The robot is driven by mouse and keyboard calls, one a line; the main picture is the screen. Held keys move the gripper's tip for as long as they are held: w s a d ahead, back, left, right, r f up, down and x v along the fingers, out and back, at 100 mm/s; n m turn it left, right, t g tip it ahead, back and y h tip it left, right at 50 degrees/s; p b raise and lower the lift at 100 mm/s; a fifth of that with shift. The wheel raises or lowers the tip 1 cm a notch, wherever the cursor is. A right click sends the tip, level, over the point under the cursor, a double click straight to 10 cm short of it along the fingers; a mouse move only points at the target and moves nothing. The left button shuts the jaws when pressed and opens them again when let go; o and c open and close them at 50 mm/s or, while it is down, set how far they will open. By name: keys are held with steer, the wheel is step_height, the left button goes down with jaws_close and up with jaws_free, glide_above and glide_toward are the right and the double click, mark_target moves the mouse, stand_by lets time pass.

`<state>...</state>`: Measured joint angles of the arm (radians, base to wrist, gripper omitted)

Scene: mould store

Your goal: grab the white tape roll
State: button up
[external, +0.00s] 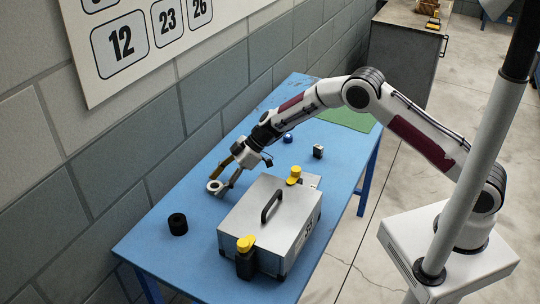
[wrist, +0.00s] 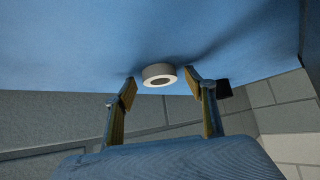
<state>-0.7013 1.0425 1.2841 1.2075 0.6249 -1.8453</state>
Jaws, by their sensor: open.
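The white tape roll (external: 214,187) lies flat on the blue table, near the wall side. It also shows in the wrist view (wrist: 159,75), with its dark centre hole visible. My gripper (external: 224,177) is open and low over the table at the roll. In the wrist view my gripper's two fingertips (wrist: 160,87) are spread to the left and right of the roll, with a gap to it on each side. I cannot tell whether the roll is fully between the fingers.
A black roll (external: 178,224) stands on the table to the left. A silver case (external: 270,228) with a handle and yellow-topped latches stands close on the right. A small blue item (external: 288,138) and a small dark-and-white block (external: 318,151) lie farther back. The block wall runs along the table's left side.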

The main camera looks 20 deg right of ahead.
mark_target(220, 184)
stand_by(0.4)
steer(key=c, duration=1)
steer(key=shift+r, duration=0.15)
step_height(220, 184, up, 10)
stand_by(0.5)
